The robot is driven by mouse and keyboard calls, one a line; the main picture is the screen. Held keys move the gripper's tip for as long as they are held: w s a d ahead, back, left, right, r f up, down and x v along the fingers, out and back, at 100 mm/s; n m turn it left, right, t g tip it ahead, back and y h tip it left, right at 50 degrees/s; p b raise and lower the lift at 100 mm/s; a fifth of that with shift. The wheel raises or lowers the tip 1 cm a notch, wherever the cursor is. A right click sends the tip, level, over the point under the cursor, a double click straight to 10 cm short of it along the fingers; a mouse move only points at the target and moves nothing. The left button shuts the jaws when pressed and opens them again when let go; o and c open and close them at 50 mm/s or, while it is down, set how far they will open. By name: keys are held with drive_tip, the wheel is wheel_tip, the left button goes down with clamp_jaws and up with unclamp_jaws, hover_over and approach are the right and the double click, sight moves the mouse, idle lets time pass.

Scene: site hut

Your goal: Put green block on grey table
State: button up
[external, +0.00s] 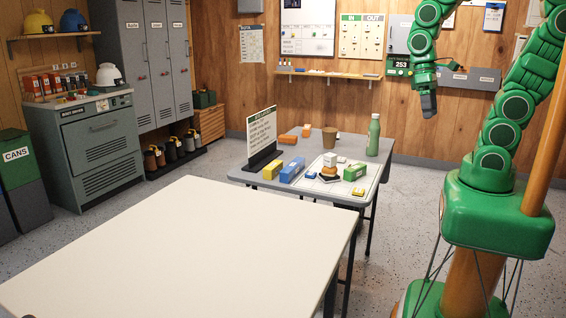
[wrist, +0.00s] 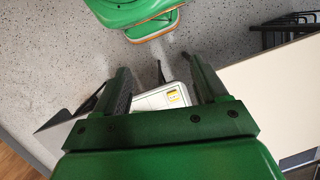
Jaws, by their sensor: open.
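The green block (external: 355,171), with a pale side face, sits on a white sheet or tray (external: 327,187) that lies on the grey table (external: 300,191). It is at the right part of the table, close to several other small items. My gripper (external: 428,104) hangs pointing down, in the air to the right of the grey table and well above it. In the wrist view my gripper (wrist: 163,82) has its two dark fingers wide apart with nothing held.
On the grey table stand a sign (external: 261,138), a blue block (external: 292,169), a yellow block (external: 272,169), orange blocks (external: 288,139), a brown cup (external: 329,137) and a green bottle (external: 373,135). A bare white table (external: 180,250) fills the foreground.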

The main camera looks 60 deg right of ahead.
drive_tip(key=s+n, duration=0.1)
drive_tip(key=s+r+n+h, duration=0.1)
drive_tip(key=s, duration=0.1)
drive_tip(key=shift+s+d+r+t, duration=0.1)
drive_tip(key=shift+s+d+t, duration=0.05)
drive_tip(key=shift+s+t, duration=0.2)
drive_tip(key=shift+w, duration=0.1)
drive_tip(key=m+t+y, duration=0.4)
drive_tip(key=m, duration=1.8)
hover_over(356, 167)
drive_tip(key=d, duration=0.3)
drive_tip(key=f, duration=2.5)
drive_tip(key=shift+s+d, duration=0.1)
drive_tip(key=shift+s, duration=0.25)
drive_tip(key=shift+s+x, duration=0.15)
drive_tip(key=shift+x, duration=1.85)
drive_tip(key=shift+s+x, duration=0.15)
drive_tip(key=shift+x, duration=1.85)
